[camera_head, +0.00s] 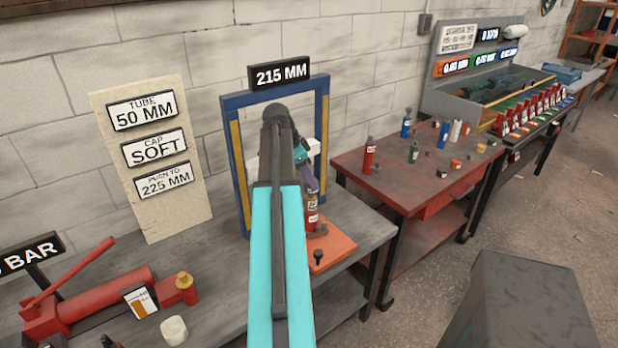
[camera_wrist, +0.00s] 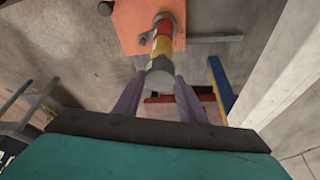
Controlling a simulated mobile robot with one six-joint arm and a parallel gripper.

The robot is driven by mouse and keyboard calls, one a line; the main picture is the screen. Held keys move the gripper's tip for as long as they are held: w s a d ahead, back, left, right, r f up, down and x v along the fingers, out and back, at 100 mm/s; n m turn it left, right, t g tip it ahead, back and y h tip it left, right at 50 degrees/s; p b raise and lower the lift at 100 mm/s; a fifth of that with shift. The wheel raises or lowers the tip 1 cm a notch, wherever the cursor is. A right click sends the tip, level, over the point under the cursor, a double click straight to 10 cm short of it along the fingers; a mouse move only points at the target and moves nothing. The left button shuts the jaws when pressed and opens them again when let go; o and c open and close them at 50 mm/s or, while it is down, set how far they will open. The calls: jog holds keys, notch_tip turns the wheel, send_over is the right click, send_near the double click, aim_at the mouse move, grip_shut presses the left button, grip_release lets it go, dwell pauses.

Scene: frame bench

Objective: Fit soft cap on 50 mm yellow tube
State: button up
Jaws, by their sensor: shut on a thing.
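My gripper (camera_wrist: 159,82) is shut, its two purple-grey fingers on either side of a grey round piece (camera_wrist: 160,73). This piece looks like a cap at the near end of the tube; whether it is fully seated is unclear. The tube (camera_wrist: 162,46) shows yellow with a red part beyond, and runs down to an orange plate (camera_wrist: 195,20). In the head view the tube, red and yellow with a label (camera_head: 311,212), stands about upright over the orange plate (camera_head: 338,248). My gripper (camera_head: 311,184) is at its upper end; my arm hides part of it.
A blue frame (camera_head: 233,150) with a "215 MM" sign stands around this spot. A board (camera_head: 150,215) reads tube 50 mm, cap soft, push to 225 mm. A red pump (camera_head: 100,298) lies at left. A dark knob (camera_head: 318,256) stands on the plate. A red table (camera_head: 400,185) is at right.

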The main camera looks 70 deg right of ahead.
jog(key=shift+f+b, duration=0.6)
jog(key=shift+f, duration=0.75)
dwell(0.3)
jog(key=o, duration=1.2)
jog(key=shift+b+v, duration=1.4)
jog(key=shift+v, duration=5.5)
jog(key=shift+s+r, duration=0.1)
jog(key=shift+r, duration=0.05)
